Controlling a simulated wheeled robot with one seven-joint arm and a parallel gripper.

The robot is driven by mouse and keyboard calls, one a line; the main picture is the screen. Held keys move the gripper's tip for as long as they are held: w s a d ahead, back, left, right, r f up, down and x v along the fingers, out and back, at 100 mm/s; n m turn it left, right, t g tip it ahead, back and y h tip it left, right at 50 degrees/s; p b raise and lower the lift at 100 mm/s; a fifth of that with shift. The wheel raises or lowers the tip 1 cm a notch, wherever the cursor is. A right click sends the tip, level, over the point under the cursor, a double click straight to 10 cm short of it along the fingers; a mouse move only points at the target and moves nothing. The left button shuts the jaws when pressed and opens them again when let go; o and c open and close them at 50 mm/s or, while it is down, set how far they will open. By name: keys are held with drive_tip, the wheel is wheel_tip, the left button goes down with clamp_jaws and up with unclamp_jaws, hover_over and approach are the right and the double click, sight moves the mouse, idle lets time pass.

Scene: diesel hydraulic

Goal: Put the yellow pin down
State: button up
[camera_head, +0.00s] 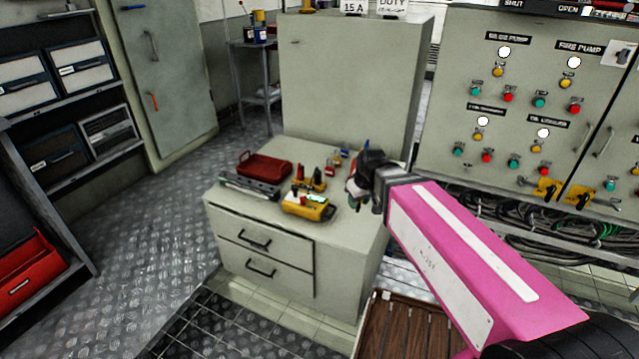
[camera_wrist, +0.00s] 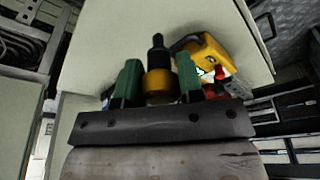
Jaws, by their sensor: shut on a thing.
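My gripper (camera_head: 354,194) is over the right part of the bench-cabinet top (camera_head: 270,209) in the head view. In the wrist view, my gripper's green fingers (camera_wrist: 158,76) are shut on the yellow pin (camera_wrist: 157,87), which has a yellow collar and a black knobbed end. The pin sits upright in the picture between the fingers. In the head view I cannot make the pin out at the gripper. Whether the pin touches the cabinet top I cannot tell.
A yellow meter (camera_head: 308,208) lies left of my gripper. A tall grey cabinet (camera_head: 350,85) stands behind. The front right top looks bare.

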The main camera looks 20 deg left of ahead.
drive_tip(key=w+f, duration=0.2)
drive_tip(key=w, duration=0.1)
drive_tip(key=w+f, duration=0.2)
drive_tip(key=w, duration=0.2)
drive_tip(key=w+f, duration=0.3)
drive_tip(key=w, duration=0.1)
drive_tip(key=shift+w+a, duration=0.1)
drive_tip(key=shift+w, duration=0.1)
drive_tip(key=shift+s+d+x, duration=0.15)
drive_tip(key=shift+x, duration=0.8)
drive_tip(key=shift+s+d+x, duration=0.15)
drive_tip(key=shift+d+x, duration=0.05)
drive_tip(key=shift+x, duration=0.8)
drive_tip(key=shift+f, duration=0.15)
drive_tip(key=o, duration=1)
drive_tip(key=shift+c, duration=0.2)
drive_tip(key=v, duration=1.2)
drive_tip(key=s+d+f+m, duration=0.3)
drive_tip(key=d, duration=0.8)
drive_tip(key=s+d+f+m+g+h, duration=0.1)
drive_tip(key=s+d+f+m, duration=0.2)
drive_tip(key=d, duration=0.8)
drive_tip(key=s+d+f+m+h, duration=0.1)
drive_tip(key=s+d+f+m, duration=0.2)
drive_tip(key=d, duration=0.9)
drive_tip(key=shift+f+m+g, duration=0.3)
drive_tip(key=shift+f+g, duration=0.1)
